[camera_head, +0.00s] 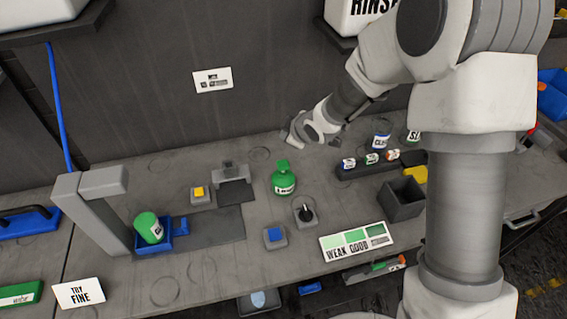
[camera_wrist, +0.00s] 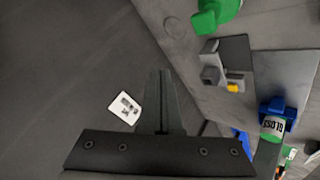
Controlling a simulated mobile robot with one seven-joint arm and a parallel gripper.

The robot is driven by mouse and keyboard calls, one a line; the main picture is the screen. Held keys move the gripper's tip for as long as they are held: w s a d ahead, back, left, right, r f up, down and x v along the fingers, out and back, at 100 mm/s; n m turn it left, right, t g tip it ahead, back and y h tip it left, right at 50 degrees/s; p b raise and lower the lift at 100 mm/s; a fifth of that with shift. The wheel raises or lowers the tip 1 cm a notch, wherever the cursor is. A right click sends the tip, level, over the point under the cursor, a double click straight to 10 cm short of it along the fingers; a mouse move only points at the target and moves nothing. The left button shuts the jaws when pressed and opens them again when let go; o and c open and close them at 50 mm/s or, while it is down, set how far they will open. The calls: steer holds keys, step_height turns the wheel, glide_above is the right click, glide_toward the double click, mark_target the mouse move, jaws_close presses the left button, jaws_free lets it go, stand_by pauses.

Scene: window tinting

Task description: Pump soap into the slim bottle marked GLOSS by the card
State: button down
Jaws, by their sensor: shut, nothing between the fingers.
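My gripper (camera_head: 292,137) is shut and empty, raised behind the bench's middle; its fingers (camera_wrist: 161,78) also show in the wrist view. A green bottle with a pale label (camera_head: 150,228) is tilted in a blue holder (camera_head: 168,241) at the left; it also shows in the wrist view (camera_wrist: 273,127). I cannot read its label surely as GLOSS. A wider green bottle with a narrow top (camera_head: 284,182) stands mid-bench, below my gripper in the picture and apart from it. A colour card reading WEAK GOOD (camera_head: 345,252) lies at the bench front.
A yellow button (camera_head: 199,192), a blue button (camera_head: 275,237) and a black knob (camera_head: 305,211) sit on the bench. Small labelled bottles (camera_head: 371,159) stand in a dark rack near an empty-looking dark bin (camera_head: 402,203). A grey post (camera_head: 88,215) rises at the left. A small card (camera_head: 213,80) is on the wall.

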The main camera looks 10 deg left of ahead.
steer(key=b, duration=0.6)
glide_above(284, 162)
steer(key=s, duration=0.1)
steer(key=f, duration=0.7)
steer(key=shift+s+d+f, duration=0.2)
steer(key=shift+d, duration=0.15)
steer(key=shift+f+b, duration=0.45)
steer(key=shift+f, duration=0.15)
steer(key=shift+f, duration=0.1)
stand_by(0.4)
steer(key=shift+f+b, duration=0.35)
steer(key=shift+b, duration=0.25)
steer(key=shift+d+f+b, duration=0.1)
steer(key=shift+f+b, duration=0.8)
steer(key=shift+f, duration=0.05)
stand_by(0.7)
steer(key=shift+r, duration=0.1)
steer(key=shift+r+p, duration=0.95)
steer(key=shift+r, duration=0.3)
steer(key=shift+r, duration=0.1)
steer(key=shift+r+p, duration=1.85)
steer(key=shift+r, duration=0.55)
